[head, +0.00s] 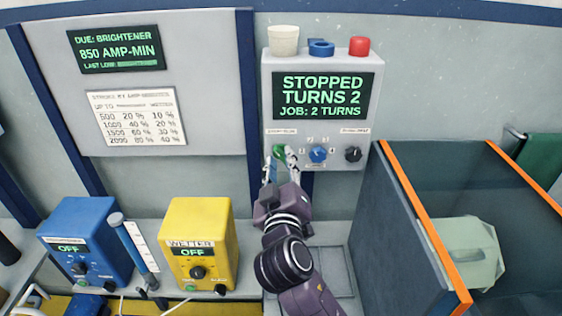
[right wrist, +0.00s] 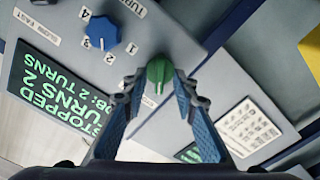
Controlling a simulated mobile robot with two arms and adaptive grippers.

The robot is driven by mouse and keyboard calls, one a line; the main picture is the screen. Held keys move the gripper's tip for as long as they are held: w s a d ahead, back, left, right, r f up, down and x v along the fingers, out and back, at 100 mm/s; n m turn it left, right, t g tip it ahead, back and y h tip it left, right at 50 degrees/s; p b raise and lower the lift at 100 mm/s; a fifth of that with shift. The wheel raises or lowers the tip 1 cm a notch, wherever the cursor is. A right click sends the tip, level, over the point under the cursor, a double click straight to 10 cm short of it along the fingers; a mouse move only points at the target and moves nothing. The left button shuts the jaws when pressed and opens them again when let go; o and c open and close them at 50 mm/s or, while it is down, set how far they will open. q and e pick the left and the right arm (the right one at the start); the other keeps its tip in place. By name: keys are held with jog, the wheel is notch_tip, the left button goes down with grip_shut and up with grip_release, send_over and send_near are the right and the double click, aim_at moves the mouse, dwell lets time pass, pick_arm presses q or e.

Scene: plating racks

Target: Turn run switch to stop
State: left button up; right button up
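The run switch is a green knob (head: 279,151) at the lower left of a grey control box (head: 318,125) on the wall. The box's screen (head: 323,96) reads STOPPED, TURNS 2, JOB: 2 TURNS. My right gripper (head: 280,155) is at this knob. In the right wrist view its fingertips (right wrist: 159,82) lie on either side of the green knob (right wrist: 159,71) and appear to close on it. A pale mark shows on the knob's face. The knob's small label cannot be read. My left gripper is not in view.
A blue knob (head: 318,154) and a black knob (head: 353,154) sit right of the green one. A blue unit (head: 88,238) and a yellow unit (head: 201,240), both reading OFF, stand at lower left. An orange-edged tank (head: 408,190) stands at right.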

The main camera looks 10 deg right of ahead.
jog(key=shift+s, duration=0.1)
jog(key=shift+s+a+f, duration=0.1)
jog(key=shift+s, duration=0.2)
jog(key=s+a, duration=0.2)
jog(key=s, duration=0.9)
jog(key=shift+a, duration=0.1)
